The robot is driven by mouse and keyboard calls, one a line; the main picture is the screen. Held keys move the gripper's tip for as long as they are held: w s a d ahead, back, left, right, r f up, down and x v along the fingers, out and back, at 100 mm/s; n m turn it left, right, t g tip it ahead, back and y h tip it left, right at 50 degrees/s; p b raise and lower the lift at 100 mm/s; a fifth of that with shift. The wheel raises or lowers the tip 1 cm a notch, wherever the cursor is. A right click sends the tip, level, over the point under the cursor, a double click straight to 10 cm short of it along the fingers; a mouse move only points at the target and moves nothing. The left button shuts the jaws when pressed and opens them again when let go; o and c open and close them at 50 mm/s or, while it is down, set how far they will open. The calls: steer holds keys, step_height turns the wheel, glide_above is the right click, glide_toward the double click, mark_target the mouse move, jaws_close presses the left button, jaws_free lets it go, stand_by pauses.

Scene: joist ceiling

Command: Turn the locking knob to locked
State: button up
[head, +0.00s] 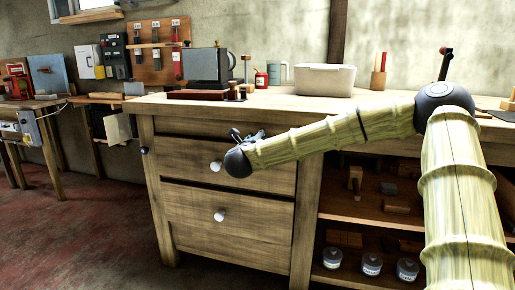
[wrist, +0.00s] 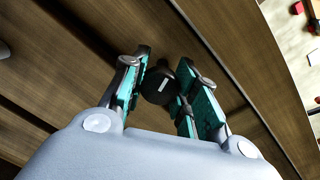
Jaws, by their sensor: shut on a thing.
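The locking knob (wrist: 156,87) is round and black with a short white mark. In the wrist view it sits between the teal pads of my gripper (wrist: 164,82), which is shut on it. The white mark slants slightly, its upper end toward the right. In the head view my gripper (head: 248,134) is at the upper drawer front (head: 185,180) of the wooden workbench, largely hidden behind my wrist. The knob cannot be made out there. No label for the locked position is readable.
The drawers have white round pulls (head: 219,215). The benchtop (head: 285,101) holds a grey machine (head: 207,65) and a white bin (head: 325,79). Open shelves (head: 340,209) with jars are right of the drawers. The red floor (head: 90,235) at the left is clear.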

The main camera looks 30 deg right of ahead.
steer(key=shift+m+b, duration=0.65)
steer(key=shift+m, duration=0.15)
steer(key=o, duration=1.1)
steer(key=shift+c, duration=0.2)
steer(key=shift+s+a, duration=0.35)
steer(key=shift+a, duration=0.05)
steer(key=v, duration=1.1)
